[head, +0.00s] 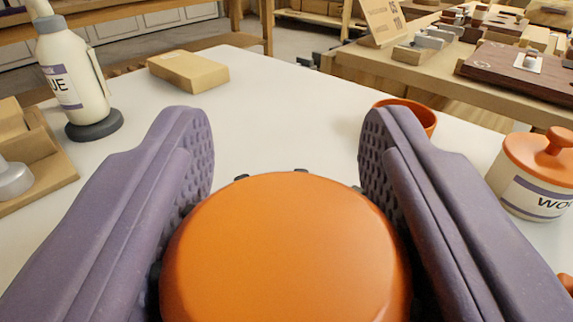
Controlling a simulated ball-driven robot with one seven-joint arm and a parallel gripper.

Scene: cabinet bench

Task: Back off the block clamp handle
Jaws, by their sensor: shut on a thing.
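A large orange round knob (285,255), which I take to be the clamp handle, fills the bottom middle of the head view. Its smooth, rounded face is toward me, and small dark bits show around its far edge. My gripper (286,135) has two purple fingers with dimpled inner pads, one on each side of the knob. It is shut on the knob, and the fingertips reach past its far edge. The rest of the clamp and any block in it are hidden behind the knob and fingers.
The white bench top (285,100) is clear ahead. A glue bottle (75,75) and wooden fixture (35,165) stand left, with a cardboard box (188,70) farther back. An orange cup (412,112) and lidded jar (535,180) stand right. Another bench (450,85) is behind.

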